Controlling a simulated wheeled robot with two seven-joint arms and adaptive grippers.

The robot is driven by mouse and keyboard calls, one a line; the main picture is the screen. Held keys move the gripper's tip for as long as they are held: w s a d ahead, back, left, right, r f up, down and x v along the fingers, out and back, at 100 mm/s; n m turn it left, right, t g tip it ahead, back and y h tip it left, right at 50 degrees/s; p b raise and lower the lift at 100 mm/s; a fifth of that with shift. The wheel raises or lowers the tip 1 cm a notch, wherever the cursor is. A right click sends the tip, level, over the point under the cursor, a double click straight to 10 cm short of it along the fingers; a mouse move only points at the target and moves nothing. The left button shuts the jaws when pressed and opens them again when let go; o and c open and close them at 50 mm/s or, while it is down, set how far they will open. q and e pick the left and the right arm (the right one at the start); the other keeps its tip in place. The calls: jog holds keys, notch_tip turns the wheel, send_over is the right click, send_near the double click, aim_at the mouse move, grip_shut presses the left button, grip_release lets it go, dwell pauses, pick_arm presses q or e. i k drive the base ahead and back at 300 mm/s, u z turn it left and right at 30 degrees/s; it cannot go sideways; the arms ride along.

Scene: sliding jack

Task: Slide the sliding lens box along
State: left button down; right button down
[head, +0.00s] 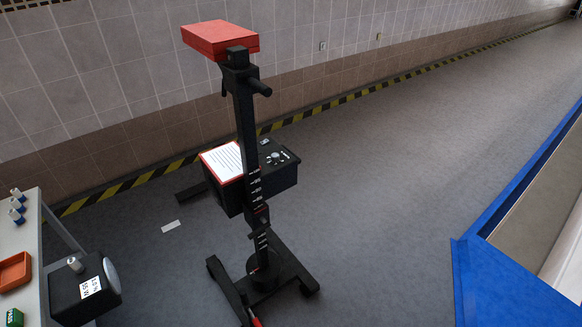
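The sliding lens box (280,172) looks to be the black box partway up the upright black column (247,130). A white sheet with a red border (223,162) and small knobs show on its top. The column hides part of the box and carries white and red scale marks. The column stands on a black wheeled base (270,275) on the floor. A red box (220,40) is at the top of the column, near a black handle (258,88). Neither of my grippers is in view.
A table (30,240) at the left holds small bottles (17,205), an orange tray (14,271) and a green item (14,317). A black lamp-like unit (85,290) is beside it. A blue-edged structure (500,285) stands at the right.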

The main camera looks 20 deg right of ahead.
aim_at(275, 177)
jog(key=k, duration=0.2)
jog(key=z, duration=1.75)
jog(key=i, duration=3.2)
jog(key=u, duration=2.95)
